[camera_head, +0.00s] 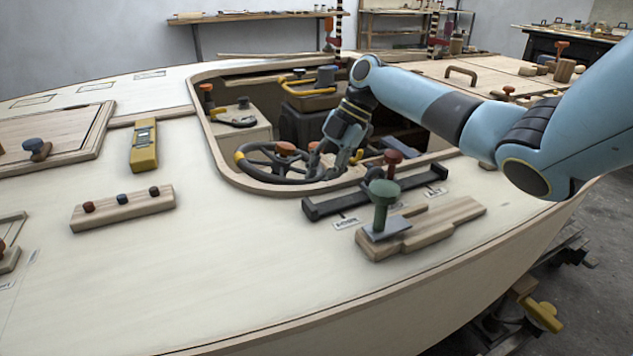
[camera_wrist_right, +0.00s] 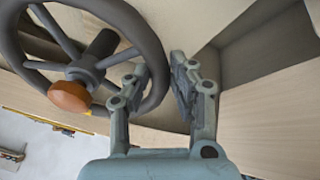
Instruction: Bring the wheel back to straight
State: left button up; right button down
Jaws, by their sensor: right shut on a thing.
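The dark steering wheel (camera_head: 262,177) sits at the front left of the cockpit opening, with a yellow band (camera_head: 240,157) on the left of its rim and an orange-brown knob (camera_head: 285,148) near its middle. The right wrist view shows its grey rim (camera_wrist_right: 112,14), spokes and the knob (camera_wrist_right: 70,97). My right gripper (camera_head: 322,162) reaches down to the right side of the wheel. In the wrist view its fingers (camera_wrist_right: 160,75) stand on either side of the rim, shut on it. My left gripper is not in view.
Right of the opening are a dark slotted rail (camera_head: 325,207) with a red knob and a wooden block (camera_head: 455,218) with a green-knobbed lever (camera_head: 383,195). A yellow level (camera_head: 144,155) and a strip with small knobs (camera_head: 122,207) lie left.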

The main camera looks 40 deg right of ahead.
jog(key=shift+d+f, duration=0.1)
jog(key=shift+d, duration=0.2)
jog(key=c, duration=1.2)
grip_release()
jog(key=shift+d, duration=0.1)
jog(key=shift+o, duration=0.2)
jog(key=v, duration=1.2)
